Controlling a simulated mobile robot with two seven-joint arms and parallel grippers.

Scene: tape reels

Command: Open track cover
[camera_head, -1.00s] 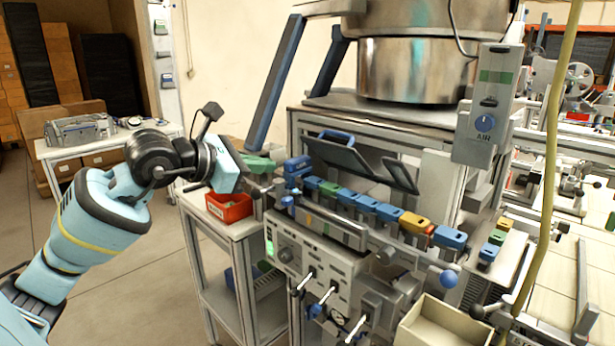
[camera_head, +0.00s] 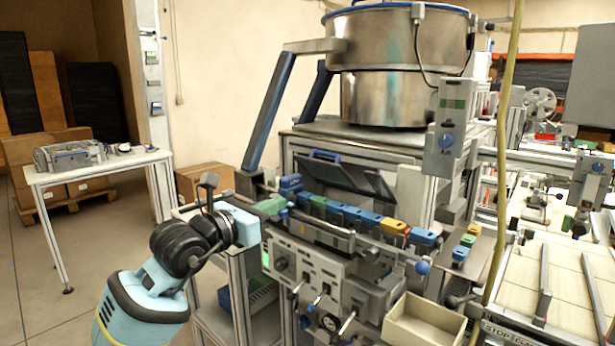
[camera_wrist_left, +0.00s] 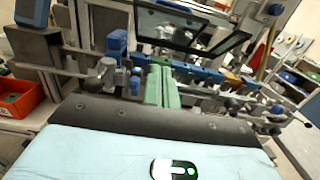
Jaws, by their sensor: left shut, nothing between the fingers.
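The track cover (camera_head: 340,178) is a dark, see-through panel in a grey frame, tilted above the track, with a blue handle (camera_head: 324,156) at its upper edge. It also shows at the top of the left wrist view (camera_wrist_left: 190,27). Below it runs the track, carrying a row of blue, green and yellow blocks (camera_head: 350,214). My left gripper (camera_head: 277,204) has green fingers, shut and empty, by the track's left end. In the left wrist view the fingers (camera_wrist_left: 160,72) point towards the track below the cover, apart from the cover. My right gripper is not in view.
A large metal bowl (camera_head: 398,45) stands behind the cover. Below the track is a control panel (camera_head: 310,275) with levers and a gauge. A beige bin (camera_head: 425,322) sits front right. A red bin (camera_wrist_left: 20,92) is left in the wrist view. Floor at left is clear.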

